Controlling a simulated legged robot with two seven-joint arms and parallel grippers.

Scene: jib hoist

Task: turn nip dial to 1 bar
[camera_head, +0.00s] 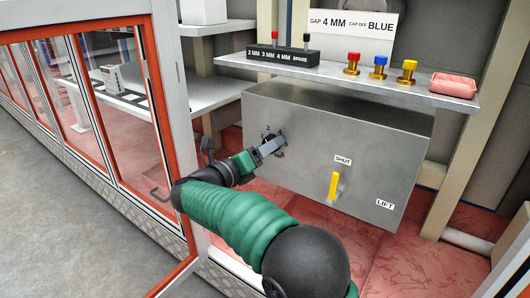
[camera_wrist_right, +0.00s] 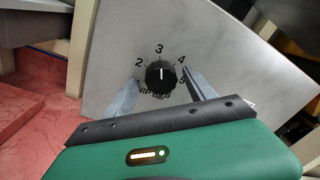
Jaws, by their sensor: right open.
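The nip dial (camera_wrist_right: 160,78) is a black round knob with a white pointer line on the face of a grey metal box (camera_head: 330,135). In the right wrist view the pointer points up towards the 3; marks 2, 4 and 5 also show, and the lettering below is partly covered by the knob. My right gripper (camera_wrist_right: 161,93) is open, its two fingers either side of the dial with visible gaps. In the head view the right gripper (camera_head: 270,146) is at the box face and partly hides the dial (camera_head: 279,139). My left gripper is not in view.
A yellow lever (camera_head: 333,186) marked SHUT and a LIFT label sit right of the dial. An open red-framed glass door (camera_head: 130,110) stands left.

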